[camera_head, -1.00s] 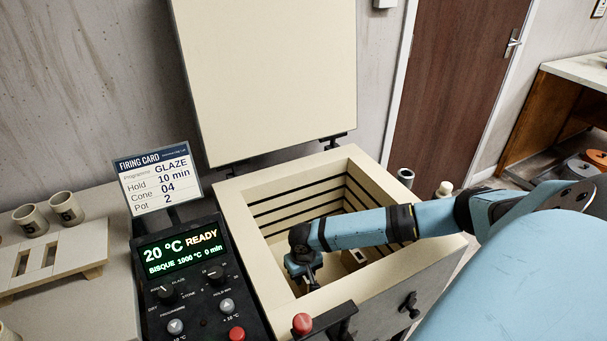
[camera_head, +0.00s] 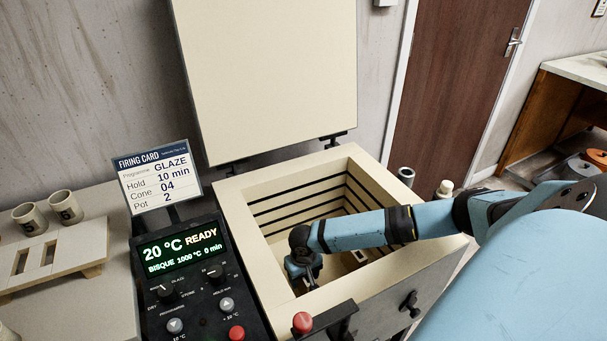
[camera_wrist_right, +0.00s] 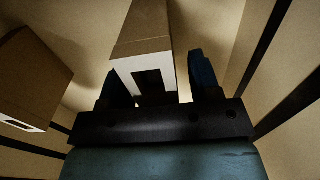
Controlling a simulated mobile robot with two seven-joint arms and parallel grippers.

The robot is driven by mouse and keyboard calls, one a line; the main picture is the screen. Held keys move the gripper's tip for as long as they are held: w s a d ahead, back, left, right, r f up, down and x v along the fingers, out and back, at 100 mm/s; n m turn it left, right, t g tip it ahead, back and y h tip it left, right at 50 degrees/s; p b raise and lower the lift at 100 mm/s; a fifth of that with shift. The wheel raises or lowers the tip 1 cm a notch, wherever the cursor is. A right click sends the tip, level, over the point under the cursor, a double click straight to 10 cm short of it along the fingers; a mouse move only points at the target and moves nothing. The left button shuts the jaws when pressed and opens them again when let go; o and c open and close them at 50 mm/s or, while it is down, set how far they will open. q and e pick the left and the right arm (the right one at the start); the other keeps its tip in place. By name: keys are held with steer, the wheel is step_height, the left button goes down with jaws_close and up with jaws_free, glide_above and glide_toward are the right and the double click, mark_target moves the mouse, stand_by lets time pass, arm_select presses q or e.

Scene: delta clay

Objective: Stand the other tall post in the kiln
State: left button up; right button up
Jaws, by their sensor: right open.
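The kiln (camera_head: 232,208) stands open, and my right arm reaches down into it. My right gripper (camera_head: 308,275) is low in the near left part of the chamber. In the right wrist view its fingers (camera_wrist_right: 160,75) are open, one on each side of a tan post (camera_wrist_right: 146,40) with a pale end and a dark square hole. I cannot tell whether either finger touches it. A second post (camera_wrist_right: 35,75) with a similar end is at the left of that view. One post's pale end (camera_head: 360,257) shows in the kiln, just below my forearm. My left gripper is out of view.
The kiln lid (camera_head: 265,70) is raised at the back. The controller (camera_head: 190,280) and firing card (camera_head: 160,180) are left of the kiln. Cups (camera_head: 66,207) and a slotted board (camera_head: 45,262) are on the left table. The chamber walls stand close around my gripper.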

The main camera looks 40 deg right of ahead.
step_height(320, 180, up, 11)
steer(key=p, duration=0.2)
steer(key=shift+r+p, duration=0.2)
steer(key=shift+p, duration=0.15)
